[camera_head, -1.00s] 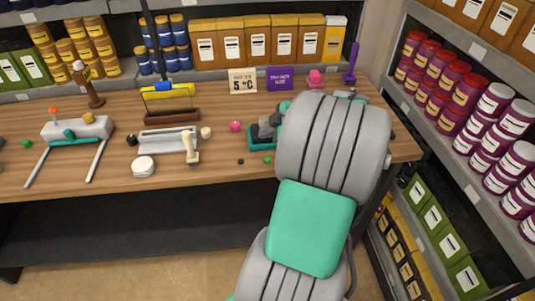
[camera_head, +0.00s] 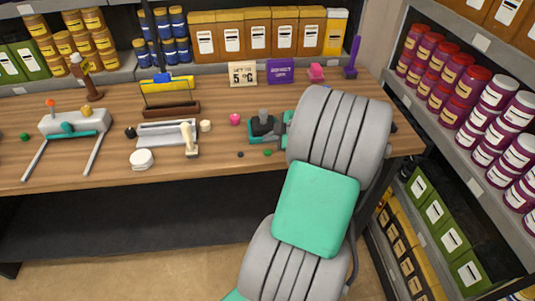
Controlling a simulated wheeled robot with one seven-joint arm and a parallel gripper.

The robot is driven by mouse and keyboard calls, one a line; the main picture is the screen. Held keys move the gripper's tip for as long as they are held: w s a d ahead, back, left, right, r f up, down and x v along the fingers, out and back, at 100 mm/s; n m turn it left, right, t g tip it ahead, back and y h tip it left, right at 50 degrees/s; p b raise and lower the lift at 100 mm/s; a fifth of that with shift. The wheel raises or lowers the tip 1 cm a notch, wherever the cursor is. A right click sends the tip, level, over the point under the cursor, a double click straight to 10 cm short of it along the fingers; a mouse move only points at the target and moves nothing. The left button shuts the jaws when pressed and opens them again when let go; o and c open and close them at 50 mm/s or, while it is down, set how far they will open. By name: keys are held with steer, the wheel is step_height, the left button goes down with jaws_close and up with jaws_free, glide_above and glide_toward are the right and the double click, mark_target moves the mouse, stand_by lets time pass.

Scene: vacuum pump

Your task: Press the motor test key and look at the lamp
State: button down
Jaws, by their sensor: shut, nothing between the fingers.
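My own large grey arm with a green panel (camera_head: 316,207) covers the table's right part. My gripper's fingers are hidden behind it. A small green-and-black unit with a grey knob (camera_head: 263,124) sits just left of the arm. A grey-green piece (camera_head: 285,124) shows between them; I cannot tell whether it is mine. No part is plainly marked as the motor test key. At the left stands a grey device (camera_head: 75,124) with two rails and a yellow knob.
On the wooden table (camera_head: 210,170) are a grey tray fixture with a pale handle (camera_head: 188,138), a white round part (camera_head: 141,159), a pink ball (camera_head: 235,119) and a "5 °C" sign (camera_head: 243,73). Shelves of cans and boxes stand behind and at the right (camera_head: 470,80).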

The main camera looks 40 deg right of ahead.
mark_target(270, 153)
steer(key=shift+f+b, duration=0.85)
steer(key=shift+f, duration=0.4)
stand_by(1.0)
steer(key=shift+f+b, duration=0.4)
steer(key=shift+b, duration=0.3)
steer(key=shift+f+b, duration=0.35)
steer(key=shift+b, duration=0.15)
stand_by(0.3)
stand_by(0.3)
steer(key=shift+r, duration=0.8)
steer(key=shift+r+p, duration=1.25)
steer(key=shift+r, duration=1.3)
